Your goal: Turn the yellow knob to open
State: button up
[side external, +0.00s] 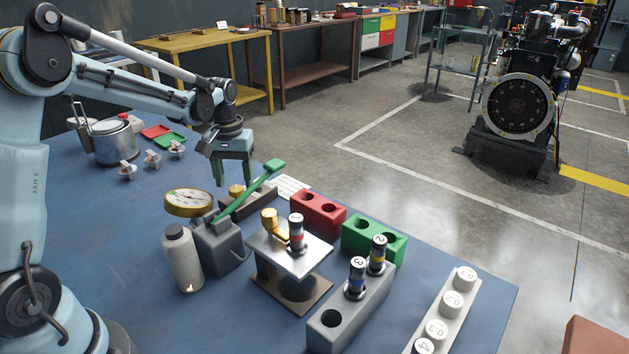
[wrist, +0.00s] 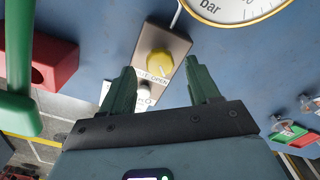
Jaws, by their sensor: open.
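The yellow knob (wrist: 157,64) sits on a brownish-grey valve block (wrist: 170,38) with a white label reading "OPEN" beside it. In the side view the knob (side external: 236,190) shows small, below my gripper and near the gauge. My gripper (side external: 232,180) points down over the block with its green-tipped fingers apart. In the wrist view my gripper (wrist: 160,70) has one finger on each side of the knob's line of sight, with nothing held. I cannot tell the exact gap between the fingertips and the knob.
A round pressure gauge (side external: 188,203) stands just left of the knob. A green lever (side external: 250,192) slants up close to my gripper's right. A grey bottle (side external: 182,258), red block (side external: 318,212) and green block (side external: 374,240) stand nearby. Blue table (side external: 120,225) is clear at left.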

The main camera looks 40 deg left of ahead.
aim_at(236, 188)
notch_tip(236, 188, up, 10)
dwell(0.4)
dwell(0.3)
notch_tip(236, 188, down, 12)
dwell(0.7)
jog(key=shift+r, duration=0.15)
